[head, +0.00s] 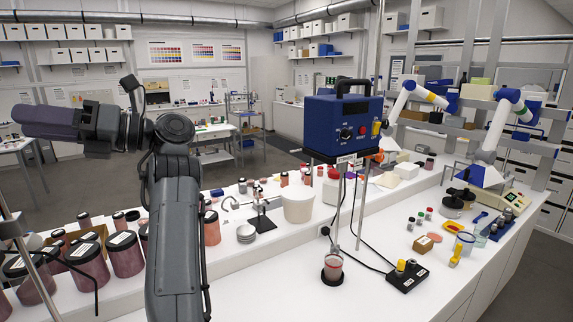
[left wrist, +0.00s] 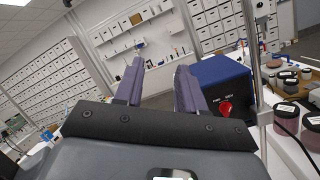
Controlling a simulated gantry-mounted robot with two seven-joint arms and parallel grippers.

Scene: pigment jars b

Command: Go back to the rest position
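My left gripper (head: 30,118) is raised above the bench at the left of the head view, with its fingers pointing left. In the left wrist view my left gripper (left wrist: 160,66) has its two purple-grey fingers apart with nothing between them. My left arm (head: 175,240) rises from the bottom of the head view and bends at the wrist. My right gripper shows in neither view.
A blue stirrer box (head: 343,125) stands on rods over a small jar (head: 333,267). Dark-lidded pigment jars (head: 126,254) crowd the bench left of my arm.

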